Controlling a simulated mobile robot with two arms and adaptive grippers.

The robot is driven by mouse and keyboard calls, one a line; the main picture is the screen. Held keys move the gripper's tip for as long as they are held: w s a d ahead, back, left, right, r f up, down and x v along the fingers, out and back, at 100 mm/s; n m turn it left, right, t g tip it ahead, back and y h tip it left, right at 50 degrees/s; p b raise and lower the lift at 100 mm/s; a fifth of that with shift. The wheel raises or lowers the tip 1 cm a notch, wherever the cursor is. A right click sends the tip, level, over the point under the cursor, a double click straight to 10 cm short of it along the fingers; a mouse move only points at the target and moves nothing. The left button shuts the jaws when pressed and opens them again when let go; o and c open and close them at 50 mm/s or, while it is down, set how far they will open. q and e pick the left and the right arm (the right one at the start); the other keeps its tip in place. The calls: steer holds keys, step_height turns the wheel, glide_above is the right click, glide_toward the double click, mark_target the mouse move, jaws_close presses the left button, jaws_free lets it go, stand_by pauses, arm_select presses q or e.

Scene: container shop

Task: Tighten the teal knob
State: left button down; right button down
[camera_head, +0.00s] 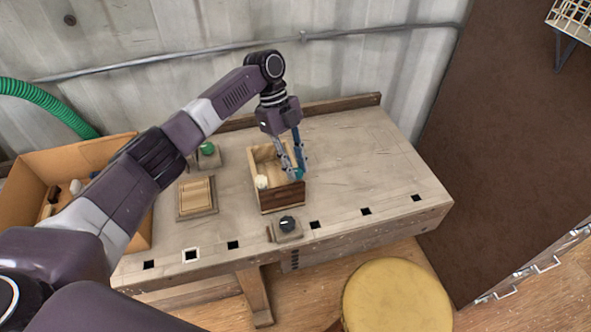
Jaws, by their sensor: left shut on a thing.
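My left gripper (294,173) reaches down over the open wooden box (281,196) on the workbench. It is shut on a small teal thing, which looks like the teal knob (298,172), at the box's right side. The fingers cover much of the knob, so its seat and how far it is turned are hidden. I cannot tell whether the knob touches the box. My right gripper is not in view.
The workbench (370,160) also holds a green knob (207,148) on a base, a wooden block on a plate (197,197) and a black knob (288,223) at the front. A yellow stool (397,298) stands in front. The bench's right side is clear.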

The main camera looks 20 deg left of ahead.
arm_select(q)
steer(key=shift+m, duration=0.3)
steer(key=c, duration=1.7)
jaws_free()
steer(key=shift+r, duration=0.1)
steer(key=v, duration=1.2)
steer(key=shift+w+d, duration=0.1)
